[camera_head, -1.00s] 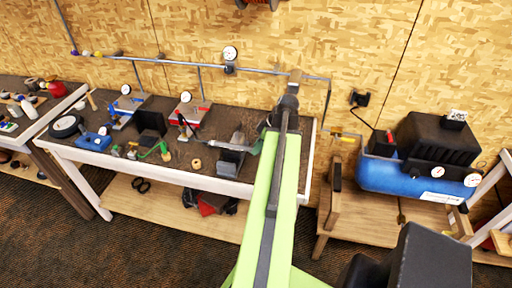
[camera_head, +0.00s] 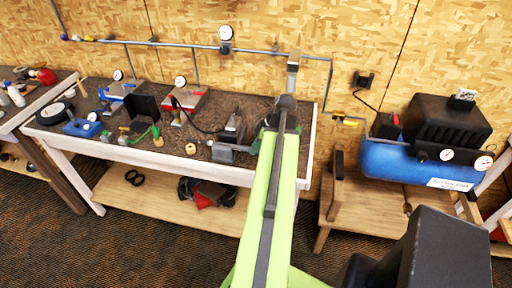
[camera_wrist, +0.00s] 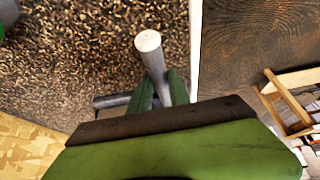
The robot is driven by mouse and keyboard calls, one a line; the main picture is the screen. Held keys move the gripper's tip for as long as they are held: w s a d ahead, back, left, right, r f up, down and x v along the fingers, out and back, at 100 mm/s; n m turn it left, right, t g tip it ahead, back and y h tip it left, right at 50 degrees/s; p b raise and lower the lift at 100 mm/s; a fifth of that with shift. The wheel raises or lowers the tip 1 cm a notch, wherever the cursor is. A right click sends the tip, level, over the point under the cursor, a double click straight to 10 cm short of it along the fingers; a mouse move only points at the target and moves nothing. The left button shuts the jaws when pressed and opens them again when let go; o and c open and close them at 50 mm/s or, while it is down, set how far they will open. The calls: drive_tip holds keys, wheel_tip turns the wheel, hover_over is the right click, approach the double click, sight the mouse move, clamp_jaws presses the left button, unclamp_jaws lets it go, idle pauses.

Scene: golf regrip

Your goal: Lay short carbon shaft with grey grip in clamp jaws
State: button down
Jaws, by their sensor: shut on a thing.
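My gripper (camera_wrist: 160,92) shows in the wrist view with its two green fingers close together on a pale grey rod (camera_wrist: 150,50), which looks like the grey grip. Its round end faces the camera; the rest of the shaft is hidden behind the fingers and wrist. A grey metal block with a dark upright part (camera_head: 224,153), possibly the clamp, stands on the bench just left of my arm's end. Its jaws are not clear.
The workbench (camera_head: 150,157) carries a red-based gauge stand (camera_head: 185,98), a blue-based one (camera_head: 118,92) and a tape ring (camera_head: 190,148). A pipe with a gauge (camera_head: 226,33) runs along the wall. A blue compressor (camera_head: 395,165) stands on a wooden stand at right.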

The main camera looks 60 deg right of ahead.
drive_tip(key=shift+f+b, duration=0.3)
drive_tip(key=shift+b, duration=0.05)
idle(0.3)
drive_tip(key=c, duration=1.1)
unclamp_jaws()
drive_tip(key=shift+c, duration=0.2)
drive_tip(key=p+v, duration=1.5)
drive_tip(key=v, duration=0.2)
drive_tip(key=shift+s+r+p, duration=0.15)
drive_tip(key=shift+r+p, duration=0.05)
drive_tip(key=shift+p, duration=0.2)
drive_tip(key=shift+d, duration=0.1)
